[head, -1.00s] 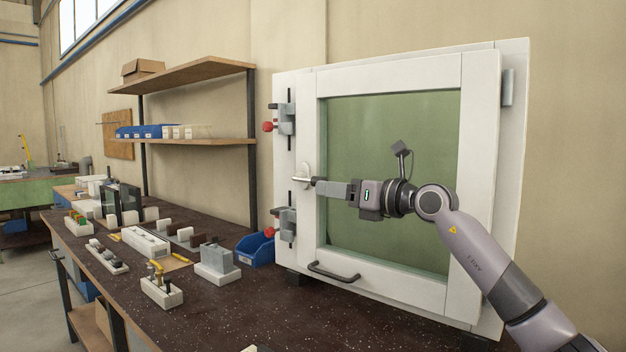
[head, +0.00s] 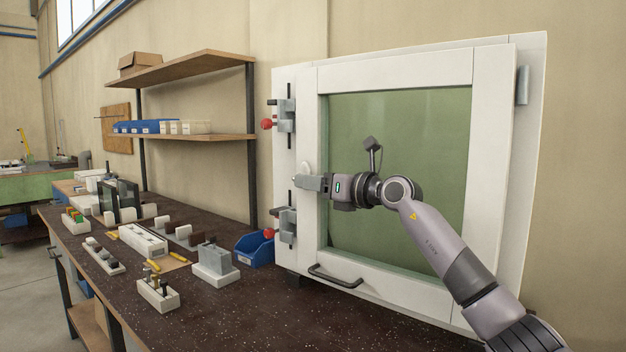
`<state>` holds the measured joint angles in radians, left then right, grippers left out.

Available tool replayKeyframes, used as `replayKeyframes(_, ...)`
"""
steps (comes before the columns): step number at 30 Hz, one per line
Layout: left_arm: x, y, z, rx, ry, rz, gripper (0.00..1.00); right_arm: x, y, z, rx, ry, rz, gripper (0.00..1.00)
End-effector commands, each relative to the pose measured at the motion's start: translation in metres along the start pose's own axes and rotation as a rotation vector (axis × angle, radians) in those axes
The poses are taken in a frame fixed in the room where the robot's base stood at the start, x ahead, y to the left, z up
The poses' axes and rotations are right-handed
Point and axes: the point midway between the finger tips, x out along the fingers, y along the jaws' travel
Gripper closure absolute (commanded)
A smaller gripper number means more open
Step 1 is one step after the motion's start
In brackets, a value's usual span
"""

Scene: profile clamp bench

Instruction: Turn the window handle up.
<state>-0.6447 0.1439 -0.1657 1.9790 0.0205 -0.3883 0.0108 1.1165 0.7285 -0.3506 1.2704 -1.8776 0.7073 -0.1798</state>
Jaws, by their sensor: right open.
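The window (head: 400,130) is a white frame with a greenish pane, standing upright on the bench. Its handle (head: 306,168) is on the left side of the frame; only a pale part of its base shows, and the lever is hidden behind my fingers. My right gripper (head: 300,182) reaches in from the right, level with the handle, its fingertips over the lever area. It is open; I cannot tell whether the fingers touch the lever. My left gripper is not in view.
Two clamps with red knobs, an upper one (head: 284,116) and a lower one (head: 285,226), flank the handle on the frame's left edge. A dark bar handle (head: 335,278) sits at the lower frame. A blue bin (head: 254,249) and several small holders stand on the bench to the left.

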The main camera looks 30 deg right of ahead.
Motion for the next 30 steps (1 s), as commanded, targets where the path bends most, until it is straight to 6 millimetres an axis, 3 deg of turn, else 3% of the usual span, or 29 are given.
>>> replayKeyframes(12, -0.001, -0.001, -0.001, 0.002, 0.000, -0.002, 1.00, 0.007, 0.000, 0.000, -0.001, 0.001, 0.000, 0.49)
replayKeyframes(17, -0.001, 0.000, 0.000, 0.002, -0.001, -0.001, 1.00, 0.006, 0.000, 0.000, -0.001, 0.001, 0.000, 1.00)
replayKeyframes(30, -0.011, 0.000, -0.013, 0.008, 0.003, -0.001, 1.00, 0.006, 0.001, 0.006, -0.001, 0.035, -0.007, 1.00)
